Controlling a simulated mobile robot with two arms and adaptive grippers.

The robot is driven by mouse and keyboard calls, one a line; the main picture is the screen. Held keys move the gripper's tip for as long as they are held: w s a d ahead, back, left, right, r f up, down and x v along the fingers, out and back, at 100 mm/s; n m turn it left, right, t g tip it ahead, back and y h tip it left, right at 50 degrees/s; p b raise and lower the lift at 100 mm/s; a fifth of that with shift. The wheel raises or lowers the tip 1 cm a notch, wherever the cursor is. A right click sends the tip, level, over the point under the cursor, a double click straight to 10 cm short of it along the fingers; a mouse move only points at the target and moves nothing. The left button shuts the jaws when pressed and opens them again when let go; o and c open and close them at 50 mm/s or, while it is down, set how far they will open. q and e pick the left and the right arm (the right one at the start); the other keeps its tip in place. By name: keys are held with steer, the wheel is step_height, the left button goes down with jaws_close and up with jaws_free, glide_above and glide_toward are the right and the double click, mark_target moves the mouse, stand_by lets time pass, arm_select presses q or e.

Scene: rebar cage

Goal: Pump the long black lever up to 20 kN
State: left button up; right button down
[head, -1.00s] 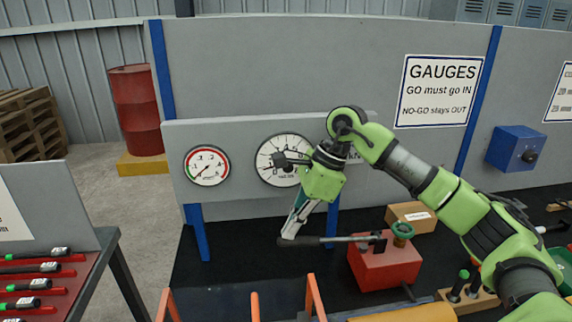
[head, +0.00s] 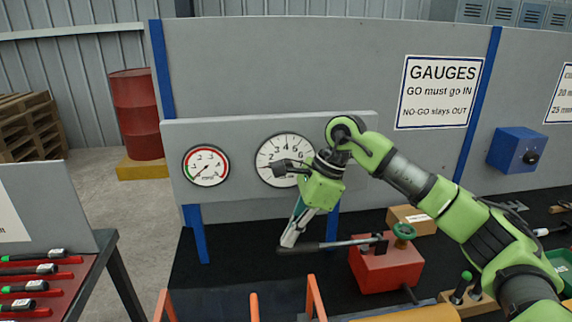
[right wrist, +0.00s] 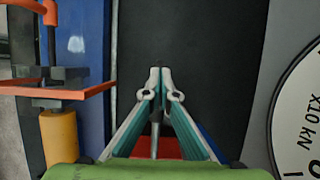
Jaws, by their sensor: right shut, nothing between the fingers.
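The long black lever (head: 300,248) runs left from the red pump body (head: 386,268) and lies nearly level, its black grip end at the far left. My right gripper (head: 288,243) points down at the grip end, its fingertips shut together and empty, at or just above the lever's top; exact contact is unclear. In the right wrist view the closed fingertips (right wrist: 160,75) show against dark ground, with a grey rod (right wrist: 155,142) behind the fingers. The large white kN gauge (head: 278,147) is partly covered by my wrist, so its reading is unclear. My left gripper is out of view.
A smaller red-rimmed gauge (head: 205,166) hangs on the same panel. Orange posts (head: 314,297) stand in front of the lever. A green knob (head: 404,231) tops the pump, with a cardboard box (head: 412,218) behind. A tool table (head: 50,290) stands at left.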

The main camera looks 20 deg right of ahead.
steer(key=w+a+p+v, duration=0.1)
steer(key=p+v, duration=0.6)
steer(key=v, duration=0.3)
steer(key=shift+s+r, duration=0.35)
steer(key=shift+r, duration=0.1)
steer(key=shift+f, duration=0.15)
stand_by(0.6)
steer(key=shift+w+a+f+b, duration=0.1)
steer(key=shift+a+f+b, duration=0.3)
steer(key=shift+f, duration=0.15)
steer(key=shift+w+a+f+b, duration=0.1)
steer(key=shift+a+f+b, duration=0.1)
steer(key=shift+f+b, duration=0.35)
steer(key=shift+f, duration=0.2)
steer(key=shift+a+f+b, duration=0.25)
steer(key=shift+f+b, duration=0.05)
steer(key=shift+f, duration=0.25)
